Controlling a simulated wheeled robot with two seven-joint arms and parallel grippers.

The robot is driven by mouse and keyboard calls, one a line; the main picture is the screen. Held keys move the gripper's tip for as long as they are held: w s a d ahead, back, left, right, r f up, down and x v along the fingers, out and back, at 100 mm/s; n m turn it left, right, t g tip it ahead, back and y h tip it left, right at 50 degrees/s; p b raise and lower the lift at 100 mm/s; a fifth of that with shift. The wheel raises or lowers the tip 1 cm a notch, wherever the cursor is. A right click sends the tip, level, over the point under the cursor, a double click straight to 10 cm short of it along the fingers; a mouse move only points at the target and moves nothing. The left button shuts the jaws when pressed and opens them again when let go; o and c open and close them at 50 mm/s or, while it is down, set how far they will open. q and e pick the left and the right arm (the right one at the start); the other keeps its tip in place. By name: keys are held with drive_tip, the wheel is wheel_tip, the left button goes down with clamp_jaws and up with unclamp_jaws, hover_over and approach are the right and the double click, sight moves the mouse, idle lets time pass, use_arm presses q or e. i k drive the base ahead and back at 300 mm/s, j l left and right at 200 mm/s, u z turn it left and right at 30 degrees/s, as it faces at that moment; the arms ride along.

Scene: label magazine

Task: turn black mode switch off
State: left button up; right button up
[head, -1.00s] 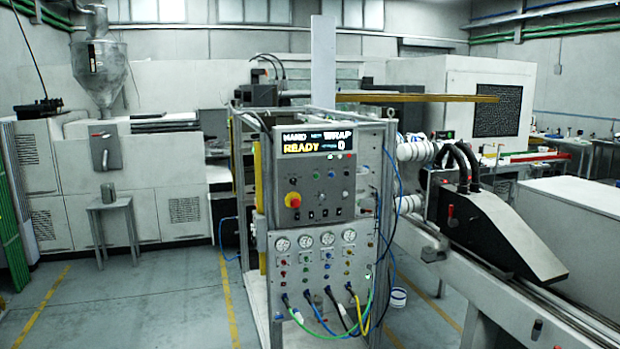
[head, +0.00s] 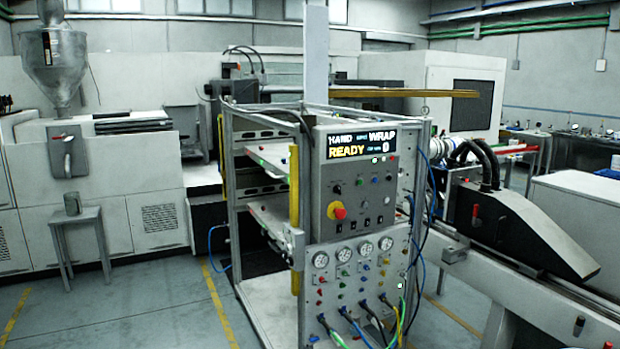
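The control panel (head: 384,196) stands at the middle right, on the front of a metal frame. Its display (head: 361,146) reads "HAND", "WRAP", "READY" and "0". A small dark knob (head: 337,189) sits on the upper left of the panel, above a red and yellow emergency stop button (head: 338,211). A row of small black switches (head: 367,225) lies below and to the right of that button. I cannot tell which of these is the mode switch, nor its setting. Neither of my grippers shows in the head view.
Below the panel are several gauges (head: 343,254), coloured knobs, and hoses (head: 378,330) hanging at the front. A black sloped machine cover (head: 535,235) stands on a rail at right. A small stool (head: 77,222) is at left. The floor (head: 150,295) left of the frame is clear.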

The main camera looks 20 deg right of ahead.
sight(336, 189)
drive_tip(key=i+l, duration=0.25)
drive_tip(key=i, duration=0.2)
drive_tip(key=i+l+u, duration=0.15)
drive_tip(key=i, duration=0.3)
drive_tip(key=i+l, duration=0.35)
drive_tip(key=i+u, duration=0.05)
drive_tip(key=i, duration=0.05)
